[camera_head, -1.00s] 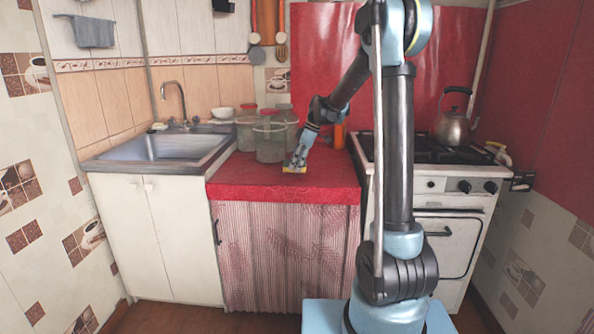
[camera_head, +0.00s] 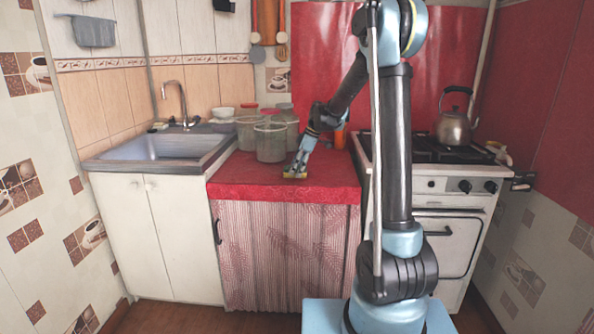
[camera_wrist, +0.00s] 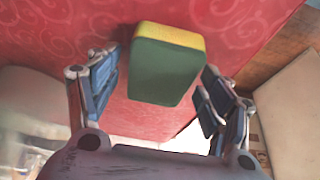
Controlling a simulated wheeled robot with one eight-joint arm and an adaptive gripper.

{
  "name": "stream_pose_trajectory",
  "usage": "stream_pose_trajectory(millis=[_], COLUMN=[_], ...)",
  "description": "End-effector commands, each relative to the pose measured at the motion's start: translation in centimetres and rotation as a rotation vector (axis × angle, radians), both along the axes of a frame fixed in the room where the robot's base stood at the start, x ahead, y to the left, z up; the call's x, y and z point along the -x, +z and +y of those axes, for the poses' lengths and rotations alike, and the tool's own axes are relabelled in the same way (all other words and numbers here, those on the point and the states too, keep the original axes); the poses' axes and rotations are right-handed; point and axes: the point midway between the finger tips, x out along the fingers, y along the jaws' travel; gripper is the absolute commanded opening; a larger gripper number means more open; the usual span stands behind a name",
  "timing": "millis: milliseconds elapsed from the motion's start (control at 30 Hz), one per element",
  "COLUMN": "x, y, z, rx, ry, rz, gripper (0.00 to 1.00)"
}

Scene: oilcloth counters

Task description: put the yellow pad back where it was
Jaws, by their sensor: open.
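The yellow pad (camera_wrist: 165,63) is a small block with a yellow layer and a green layer. In the wrist view it is on the red oilcloth (camera_wrist: 240,25), between the spread fingers of my gripper (camera_wrist: 160,95), with a gap on each side. My gripper is open and mostly covers the pad there.
Several glass jars (camera_head: 270,143) stand on the counter just behind and left of my gripper. The sink (camera_head: 160,148) is to the left. The stove with a kettle (camera_head: 453,130) is to the right. The counter's front right is clear.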

Motion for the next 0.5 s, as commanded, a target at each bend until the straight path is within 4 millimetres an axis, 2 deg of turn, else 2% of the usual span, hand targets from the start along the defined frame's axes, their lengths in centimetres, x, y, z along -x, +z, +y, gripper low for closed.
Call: stream_pose_trajectory(millis=[167, 500], x=[0.0, 0.1], y=[1.6, 7.6], z=[-0.7, -3.2], rx=[0.000, 0.000], ry=[-0.001, -0.002], rz=[0.000, 0.000], gripper=[0.73, 0.73])
